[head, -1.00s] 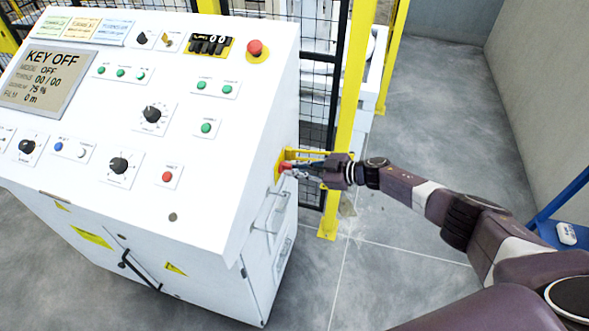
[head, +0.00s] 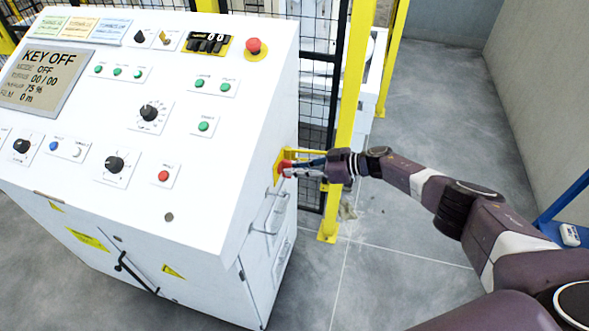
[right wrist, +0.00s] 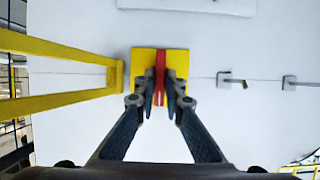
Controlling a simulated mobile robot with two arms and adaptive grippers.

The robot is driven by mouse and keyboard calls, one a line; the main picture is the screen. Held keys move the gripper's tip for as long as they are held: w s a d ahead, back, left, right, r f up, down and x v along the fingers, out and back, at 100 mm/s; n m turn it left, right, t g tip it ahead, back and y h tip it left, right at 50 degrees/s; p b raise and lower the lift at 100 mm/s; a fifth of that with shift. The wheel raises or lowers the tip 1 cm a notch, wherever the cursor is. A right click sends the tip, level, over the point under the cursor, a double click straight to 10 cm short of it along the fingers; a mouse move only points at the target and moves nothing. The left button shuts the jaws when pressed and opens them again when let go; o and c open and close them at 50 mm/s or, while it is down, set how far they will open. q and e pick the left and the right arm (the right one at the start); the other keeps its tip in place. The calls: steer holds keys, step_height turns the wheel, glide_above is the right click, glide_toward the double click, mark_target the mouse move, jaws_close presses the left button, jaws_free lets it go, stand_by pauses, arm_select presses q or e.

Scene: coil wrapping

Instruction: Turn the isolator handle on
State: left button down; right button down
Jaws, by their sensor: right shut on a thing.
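The isolator handle (head: 286,168) is red and sits on a yellow plate (head: 279,166) on the right side of the white control cabinet. In the right wrist view the red handle (right wrist: 160,78) stands upright in front of its yellow plate (right wrist: 143,60). My right gripper (head: 293,168) reaches it from the right. In the right wrist view my right gripper (right wrist: 160,100) has its two fingers on either side of the handle, shut on it. The fingers partly hide the plate. The display (head: 45,75) reads KEY OFF. My left gripper is not in view.
A yellow post (head: 345,130) and black mesh fence stand just behind my right gripper. A yellow bracket (right wrist: 70,103) projects left of the handle. A metal grab handle (head: 268,212) is below it on the cabinet side. The floor to the right is mostly clear.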

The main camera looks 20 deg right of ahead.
steer(key=c, duration=2)
jaws_free()
steer(key=v, duration=1.2)
steer(key=shift+f, duration=0.1)
